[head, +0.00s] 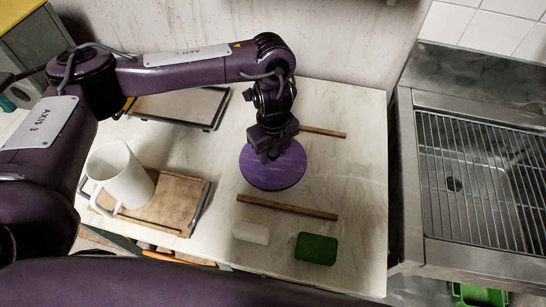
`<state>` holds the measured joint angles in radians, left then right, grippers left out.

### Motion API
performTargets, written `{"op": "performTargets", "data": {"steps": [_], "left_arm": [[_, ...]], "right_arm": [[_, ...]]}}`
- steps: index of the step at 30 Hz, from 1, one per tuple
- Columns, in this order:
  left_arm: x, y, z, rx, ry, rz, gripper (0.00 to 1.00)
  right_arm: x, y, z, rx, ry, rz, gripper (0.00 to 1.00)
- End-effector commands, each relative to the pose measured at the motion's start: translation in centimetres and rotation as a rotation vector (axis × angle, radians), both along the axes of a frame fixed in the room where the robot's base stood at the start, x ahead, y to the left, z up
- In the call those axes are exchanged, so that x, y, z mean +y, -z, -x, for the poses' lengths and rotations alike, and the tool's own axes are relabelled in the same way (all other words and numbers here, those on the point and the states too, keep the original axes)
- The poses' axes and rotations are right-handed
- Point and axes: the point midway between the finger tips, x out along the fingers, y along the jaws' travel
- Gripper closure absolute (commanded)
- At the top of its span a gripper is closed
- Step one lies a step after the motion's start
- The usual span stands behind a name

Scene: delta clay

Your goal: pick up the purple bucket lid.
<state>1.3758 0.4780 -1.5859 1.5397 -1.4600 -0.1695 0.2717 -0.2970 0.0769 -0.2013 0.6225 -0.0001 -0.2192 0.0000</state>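The purple bucket lid (278,176) is a flat round disc on the pale table, right of the middle of the tabletop. My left gripper (269,157) points down over the lid's upper part. Its dark body hides the lid's far edge. I cannot tell whether the fingertips touch the lid or whether they are open or shut. My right gripper is not in view.
Wooden strips lie behind (322,132) and in front (287,207) of the lid. A white block (251,233) and green block (316,248) lie in front. A sink (480,180) stands right.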

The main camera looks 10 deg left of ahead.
Motion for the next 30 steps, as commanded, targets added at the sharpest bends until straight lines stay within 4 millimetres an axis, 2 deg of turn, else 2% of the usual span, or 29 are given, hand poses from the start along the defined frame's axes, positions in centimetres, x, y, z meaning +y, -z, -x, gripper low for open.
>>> {"op": "performTargets", "data": {"steps": [1, 7, 14, 19, 23, 30], "left_arm": [[0.0, 0.0, 0.0, 0.000, 0.000, 0.000, 0.66], [0.0, 0.0, 0.0, 0.000, 0.000, 0.000, 0.92], [0.0, -0.1, 0.0, -0.001, 0.000, 0.001, 0.94], [0.0, -0.9, -0.1, -0.004, 0.001, 0.000, 0.94], [0.0, -2.5, -0.1, -0.006, 0.002, 0.000, 0.94], [0.0, -8.0, -0.2, -0.008, 0.002, -0.001, 0.94]], "right_arm": [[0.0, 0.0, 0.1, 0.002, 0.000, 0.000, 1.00], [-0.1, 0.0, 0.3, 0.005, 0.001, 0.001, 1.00], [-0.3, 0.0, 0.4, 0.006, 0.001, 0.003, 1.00], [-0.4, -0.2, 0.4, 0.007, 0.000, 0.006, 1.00], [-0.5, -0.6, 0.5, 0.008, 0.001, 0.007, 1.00], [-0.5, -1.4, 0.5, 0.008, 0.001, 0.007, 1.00]]}}
